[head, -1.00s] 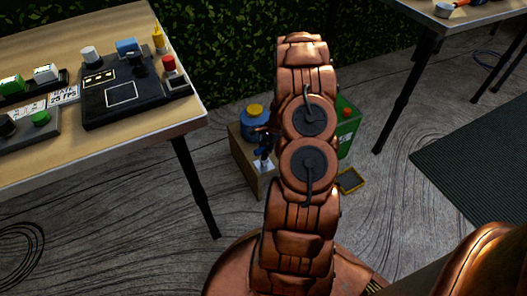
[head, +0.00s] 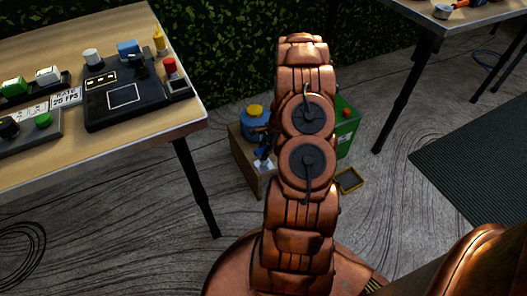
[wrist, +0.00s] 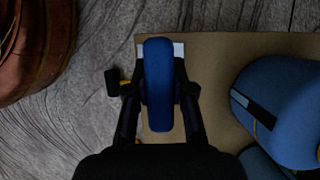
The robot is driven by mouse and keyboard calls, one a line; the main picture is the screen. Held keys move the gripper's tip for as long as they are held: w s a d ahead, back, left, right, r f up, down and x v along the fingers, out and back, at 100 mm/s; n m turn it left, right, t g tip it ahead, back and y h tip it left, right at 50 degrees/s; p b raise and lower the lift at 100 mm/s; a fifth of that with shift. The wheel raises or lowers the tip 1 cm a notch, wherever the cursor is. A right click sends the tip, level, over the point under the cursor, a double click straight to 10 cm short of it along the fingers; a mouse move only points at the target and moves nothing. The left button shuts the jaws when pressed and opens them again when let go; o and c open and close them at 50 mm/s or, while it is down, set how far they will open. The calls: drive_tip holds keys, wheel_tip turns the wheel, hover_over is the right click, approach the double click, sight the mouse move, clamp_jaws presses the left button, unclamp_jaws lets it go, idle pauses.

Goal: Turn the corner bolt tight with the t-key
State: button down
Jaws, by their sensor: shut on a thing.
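In the wrist view, my gripper (wrist: 160,92) is shut on a blue rounded bar (wrist: 158,70), seen from above, which looks like the handle of the t-key. The dark fingers flank it on both sides. Below it lies the tan top of a wooden box (wrist: 215,50), with a white patch partly showing under the bar. The key's shaft and the corner bolt are hidden beneath the handle and gripper. In the head view, my dark gripper (head: 267,138) is partly hidden by my arm, over the wooden box (head: 246,165).
A blue container with a yellow cap (head: 255,116) stands on the box, close right of my gripper in the wrist view (wrist: 285,110). A green bin (head: 348,130) and small yellow-edged tray (head: 349,181) are beyond my arm. A table with a control panel (head: 125,95) stands left.

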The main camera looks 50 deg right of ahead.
drive_tip(key=shift+f, duration=0.9)
idle(0.8)
drive_tip(key=shift+r+m+p, duration=0.1)
drive_tip(key=shift+m+p, duration=0.3)
drive_tip(key=shift+p, duration=0.15)
drive_tip(key=shift+m+t+p, duration=0.3)
drive_tip(key=shift+m+p, duration=0.05)
drive_tip(key=shift+m, duration=0.05)
drive_tip(key=shift+w+m+t+h+p, duration=0.1)
drive_tip(key=shift+m+t+h+p, duration=0.4)
drive_tip(key=shift+m+p, duration=0.9)
drive_tip(key=shift+m, duration=0.8)
